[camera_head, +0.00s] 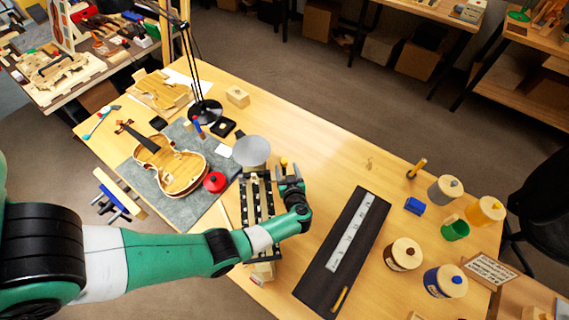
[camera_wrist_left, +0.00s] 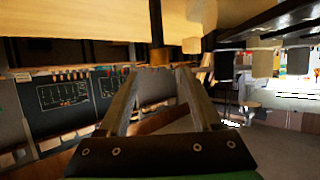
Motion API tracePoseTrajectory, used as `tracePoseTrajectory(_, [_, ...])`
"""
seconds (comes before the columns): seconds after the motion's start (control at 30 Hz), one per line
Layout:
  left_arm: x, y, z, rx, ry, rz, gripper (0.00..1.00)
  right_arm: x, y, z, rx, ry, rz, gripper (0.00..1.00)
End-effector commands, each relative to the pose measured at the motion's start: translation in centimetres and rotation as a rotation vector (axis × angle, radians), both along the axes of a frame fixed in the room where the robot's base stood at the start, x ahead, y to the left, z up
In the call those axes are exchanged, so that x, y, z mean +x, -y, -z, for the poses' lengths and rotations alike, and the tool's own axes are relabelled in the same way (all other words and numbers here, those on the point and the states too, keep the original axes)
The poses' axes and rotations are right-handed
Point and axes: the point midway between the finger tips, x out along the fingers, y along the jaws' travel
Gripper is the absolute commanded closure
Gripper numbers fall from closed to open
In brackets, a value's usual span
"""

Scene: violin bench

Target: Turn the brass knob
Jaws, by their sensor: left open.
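The small brass knob (camera_head: 284,161) shows just beyond the fingertips of my left gripper (camera_head: 289,172), at the right side of a dark slatted fixture (camera_head: 258,195) on the bench. The left gripper is open, its two fingers pointing toward the knob. In the left wrist view, a brass-coloured end (camera_wrist_left: 160,56) on a dark shaft sits in line with the gap between the two fingertips of the gripper (camera_wrist_left: 160,74). I cannot tell whether the fingers touch it. My right gripper is not in view.
A grey round disc (camera_head: 252,151) stands at the fixture's far end. A violin body (camera_head: 168,165) lies on a grey mat left of it, with a red round piece (camera_head: 215,182) nearby. A dark board (camera_head: 319,285) lies to the right, with jars (camera_head: 405,254) beyond it.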

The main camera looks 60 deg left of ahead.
Motion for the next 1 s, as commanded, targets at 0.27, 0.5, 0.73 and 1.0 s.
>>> tracePoseTrajectory(0.27, [1.2,-4.3,2.2,0.000,-0.001,-0.002,0.34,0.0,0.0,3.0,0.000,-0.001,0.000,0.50])
tracePoseTrajectory(0.5, [1.4,-4.9,2.1,0.001,0.000,0.000,0.34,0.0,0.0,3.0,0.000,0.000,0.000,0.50])
tracePoseTrajectory(0.73, [1.4,-4.9,2.1,0.000,0.000,0.000,0.57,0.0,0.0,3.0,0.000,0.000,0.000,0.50])
tracePoseTrajectory(1.0, [1.4,-4.9,2.1,0.000,0.000,0.000,1.00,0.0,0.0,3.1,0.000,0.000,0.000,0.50])
